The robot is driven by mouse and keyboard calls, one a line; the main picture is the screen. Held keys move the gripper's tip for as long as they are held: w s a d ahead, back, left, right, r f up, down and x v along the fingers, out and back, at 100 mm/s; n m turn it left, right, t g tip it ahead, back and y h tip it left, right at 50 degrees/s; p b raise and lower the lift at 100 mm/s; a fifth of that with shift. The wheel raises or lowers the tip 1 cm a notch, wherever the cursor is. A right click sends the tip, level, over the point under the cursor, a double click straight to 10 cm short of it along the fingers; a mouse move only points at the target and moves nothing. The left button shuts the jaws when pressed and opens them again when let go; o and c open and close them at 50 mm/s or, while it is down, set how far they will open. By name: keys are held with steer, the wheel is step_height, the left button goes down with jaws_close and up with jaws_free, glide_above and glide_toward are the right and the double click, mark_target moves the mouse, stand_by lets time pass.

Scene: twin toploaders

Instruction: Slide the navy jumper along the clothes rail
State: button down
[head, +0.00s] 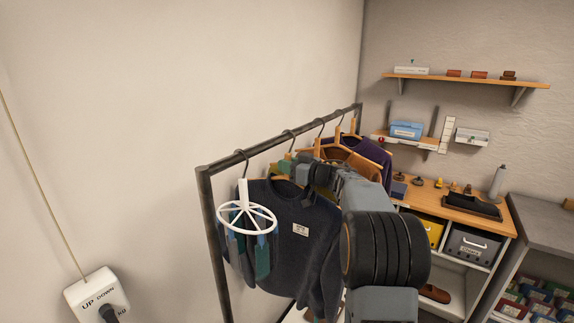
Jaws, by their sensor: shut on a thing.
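The navy jumper (285,215) hangs on the dark metal clothes rail (290,135), near its front end. It has a white label on its chest, and its sleeves hang down. My arm reaches in from the lower right, and my gripper (284,168) is at the jumper's collar and hanger, just under the rail. The gripper is shut on the navy jumper. The jaws are small, and the exact contact point is hard to see.
A white round peg hanger (247,217) with small cloths overlaps the jumper's left side. Orange-brown (350,165) and purple (374,155) garments hang farther back. A wooden-topped shelf unit (465,205) stands at right. A white UP/DOWN control box (97,300) is lower left.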

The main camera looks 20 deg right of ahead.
steer(key=c, duration=1)
jaws_free()
steer(key=shift+s+d, duration=0.1)
steer(key=shift+s, duration=0.05)
